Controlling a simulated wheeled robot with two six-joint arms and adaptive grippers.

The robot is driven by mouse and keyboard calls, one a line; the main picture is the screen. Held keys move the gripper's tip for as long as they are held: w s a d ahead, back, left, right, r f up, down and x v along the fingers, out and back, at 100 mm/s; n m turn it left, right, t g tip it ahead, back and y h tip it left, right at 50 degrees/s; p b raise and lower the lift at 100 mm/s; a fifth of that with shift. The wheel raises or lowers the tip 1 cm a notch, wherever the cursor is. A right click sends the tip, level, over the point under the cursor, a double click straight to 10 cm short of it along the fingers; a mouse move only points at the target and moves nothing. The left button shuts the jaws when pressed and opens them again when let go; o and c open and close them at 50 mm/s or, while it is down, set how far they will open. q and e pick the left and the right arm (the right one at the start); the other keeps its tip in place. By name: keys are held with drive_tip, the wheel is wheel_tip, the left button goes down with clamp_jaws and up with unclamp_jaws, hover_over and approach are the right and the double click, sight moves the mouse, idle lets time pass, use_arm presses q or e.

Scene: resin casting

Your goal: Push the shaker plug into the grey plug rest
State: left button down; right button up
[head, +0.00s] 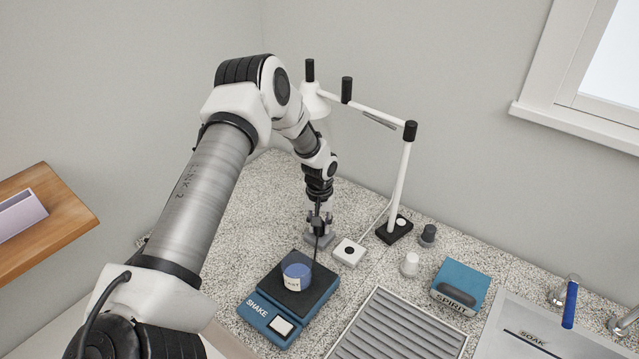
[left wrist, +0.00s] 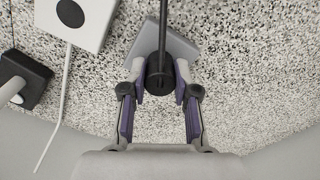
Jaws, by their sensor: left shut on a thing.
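The shaker plug (left wrist: 160,78) is black, with a black cable (left wrist: 163,25) leading away from it toward the top of the left wrist view. My left gripper (left wrist: 160,84) is shut on the plug, one finger on each side. In the head view my left gripper (head: 319,221) points down at the back of the counter. The grey plug rest (left wrist: 184,48) lies directly under the plug and partly shows behind it; it also shows in the head view (head: 318,241). I cannot tell whether the plug touches the rest or how deep it sits. My right gripper is not in view.
A white box (head: 349,252) with a black round spot stands right of the rest. The blue shaker (head: 262,318) carrying a blue cup (head: 296,272) is in front. A white lamp stand (head: 401,180) rises on the right. A ribbed tray (head: 386,335) and blue SPIRIT box (head: 459,284) lie further right.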

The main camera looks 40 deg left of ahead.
use_arm(q)
drive_tip(key=c, duration=0.8)
unclamp_jaws()
wheel_tip(320, 180, up, 12)
drive_tip(key=shift+f, duration=0.1)
